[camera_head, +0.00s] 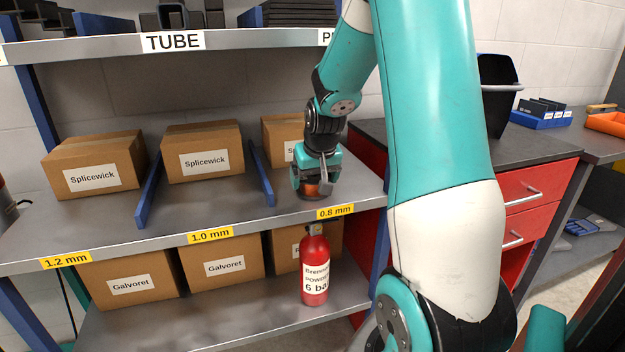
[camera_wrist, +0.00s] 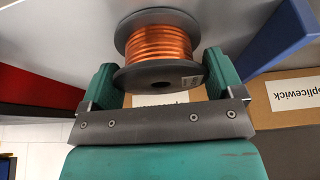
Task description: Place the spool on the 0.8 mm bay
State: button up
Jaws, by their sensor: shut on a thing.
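The spool (camera_wrist: 160,45) has dark flanges and a copper-coloured winding. In the wrist view it sits between the two green fingers of my gripper (camera_wrist: 153,85), which is shut on it. In the head view my gripper (camera_head: 317,180) is low over the right-hand part of the middle shelf, with the spool (camera_head: 313,190) mostly hidden behind it. The spool is at or just above the shelf surface; I cannot tell if it touches. The yellow 0.8 mm label (camera_head: 335,212) is on the shelf edge just in front. The 0.8 mm bay (camera_head: 285,207) lies right of a blue divider.
Blue dividers (camera_head: 262,175) separate the bays. Splicewick boxes (camera_head: 203,140) stand at the back of the shelf. The 1.0 mm (camera_head: 210,235) and 1.2 mm (camera_head: 66,260) bays are clear in front. A red cylinder (camera_head: 314,268) stands on the shelf below. A red drawer cabinet (camera_head: 530,185) is at the right.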

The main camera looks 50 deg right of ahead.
jog(key=shift+f, duration=0.1)
jog(key=o, duration=1.1)
jog(key=shift+a+r, duration=0.1)
jog(key=shift+r, duration=0.4)
jog(key=p+v, duration=0.2)
jog(key=v, duration=0.9)
jog(key=a+n+y, duration=0.3)
jog(key=a+n, duration=0.3)
jog(key=a, duration=1.2)
jog(key=s+a+f+n+g+y, duration=0.1)
jog(key=s+a+n+g+y, duration=0.2)
jog(key=s+a+n, duration=0.4)
jog(key=s+a, duration=0.8)
jog(key=a, duration=0.2)
jog(key=shift+s+a+f+g+y, duration=0.2)
jog(key=shift+s+f+g+y, duration=0.1)
jog(key=shift+f+g, duration=0.1)
